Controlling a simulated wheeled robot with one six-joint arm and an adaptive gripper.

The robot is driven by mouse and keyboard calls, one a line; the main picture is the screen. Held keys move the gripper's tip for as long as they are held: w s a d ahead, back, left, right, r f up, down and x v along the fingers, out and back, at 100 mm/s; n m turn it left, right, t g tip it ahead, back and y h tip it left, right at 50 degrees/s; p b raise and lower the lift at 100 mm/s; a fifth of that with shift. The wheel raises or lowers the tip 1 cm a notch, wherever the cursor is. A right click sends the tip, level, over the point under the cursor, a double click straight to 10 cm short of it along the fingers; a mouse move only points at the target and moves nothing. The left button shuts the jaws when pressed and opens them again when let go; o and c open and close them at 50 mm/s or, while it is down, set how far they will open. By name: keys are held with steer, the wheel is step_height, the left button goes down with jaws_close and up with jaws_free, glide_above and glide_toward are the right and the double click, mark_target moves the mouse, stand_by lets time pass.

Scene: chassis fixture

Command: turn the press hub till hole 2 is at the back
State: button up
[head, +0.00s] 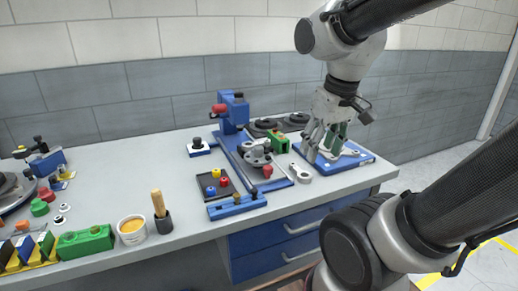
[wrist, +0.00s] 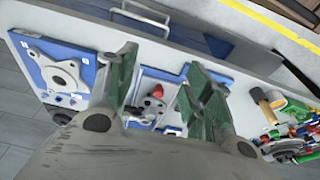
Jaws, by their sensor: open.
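The press hub (head: 257,154) is a grey round part on the blue press fixture (head: 228,150) in the middle of the bench. A red knob (head: 267,171) sits at its front side. In the wrist view the hub (wrist: 152,106) and the red knob (wrist: 159,91) show between my fingers, farther off. The hole numbers are too small to read. My gripper (head: 324,154) is open and empty, to the right of the hub, over the blue board (head: 361,157). In the wrist view its green-padded fingers (wrist: 162,72) stand wide apart.
A grey link-shaped part (head: 300,174) lies between the fixture and the board. A green block (head: 279,143) and dark discs (head: 268,124) stand behind the hub. A tray with coloured pegs (head: 200,190) is at front left. The blue press column (head: 236,110) rises at the back.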

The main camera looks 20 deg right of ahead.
steer(key=w+a+f+n+g, duration=0.2)
steer(key=w, duration=0.9)
steer(key=n, duration=1)
glide_above(259, 147)
steer(key=shift+a+f+g, duration=0.15)
steer(key=shift+f+g, duration=0.15)
steer(key=shift+f, duration=0.15)
steer(key=shift+s+f+n, duration=0.1)
steer(key=shift+f+n, duration=0.1)
steer(key=shift+n, duration=0.3)
steer(key=shift+f, duration=0.4)
step_height(259, 147, down, 7)
steer(key=shift+r, duration=0.1)
steer(key=c, duration=1.1)
